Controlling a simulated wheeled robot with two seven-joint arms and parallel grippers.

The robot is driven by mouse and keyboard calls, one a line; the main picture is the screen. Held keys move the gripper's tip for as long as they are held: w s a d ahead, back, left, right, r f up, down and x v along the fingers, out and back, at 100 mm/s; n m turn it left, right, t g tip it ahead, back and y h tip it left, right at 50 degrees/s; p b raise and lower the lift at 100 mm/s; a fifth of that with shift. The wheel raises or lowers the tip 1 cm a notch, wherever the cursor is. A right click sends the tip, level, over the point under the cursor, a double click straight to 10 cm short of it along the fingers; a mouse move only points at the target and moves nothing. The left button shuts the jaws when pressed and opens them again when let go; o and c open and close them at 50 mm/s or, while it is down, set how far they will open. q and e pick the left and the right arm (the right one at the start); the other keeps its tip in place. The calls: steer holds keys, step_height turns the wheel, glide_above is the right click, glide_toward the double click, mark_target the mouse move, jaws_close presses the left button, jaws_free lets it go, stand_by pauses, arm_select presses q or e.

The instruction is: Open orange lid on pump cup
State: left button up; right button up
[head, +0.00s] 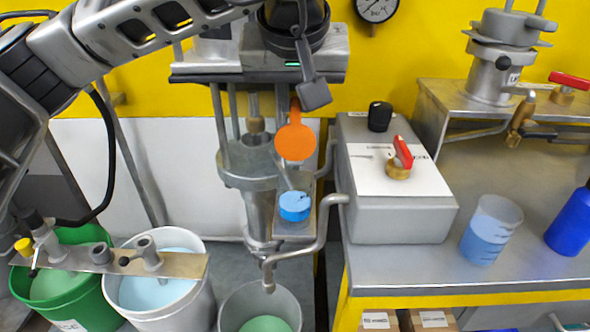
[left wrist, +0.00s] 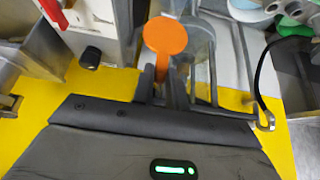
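The orange lid (head: 295,142) is a round disc with a narrow handle. In the head view it stands steeply beside the grey metal pump cup (head: 258,172), with its handle upward. My left gripper (head: 314,97) is at the top of that handle. In the left wrist view the orange lid (left wrist: 165,36) is just beyond the left gripper (left wrist: 163,78); its handle runs down between the close-set fingers, which look shut on it. The exact contact and the lid's hinge are hidden. My right gripper is not in view.
A blue-capped part (head: 294,207) sits on a small bracket below the lid. A grey box (head: 400,220) with a red-handled valve (head: 402,155) stands close on the right. A beaker (head: 490,230) and a blue bottle (head: 575,222) are further right. Buckets (head: 160,305) stand below left.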

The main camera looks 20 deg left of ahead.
arm_select(q)
steer(key=shift+w, duration=0.1)
steer(key=shift+w+a+f, duration=0.2)
steer(key=shift+w, duration=0.45)
steer(key=shift+w+a+f, duration=0.15)
steer(key=shift+w+a, duration=0.05)
steer(key=shift+w, duration=0.45)
steer(key=o, duration=1.6)
steer(key=shift+c, duration=0.2)
steer(key=shift+r, duration=0.1)
steer(key=p+v, duration=0.4)
steer(key=v, duration=0.3)
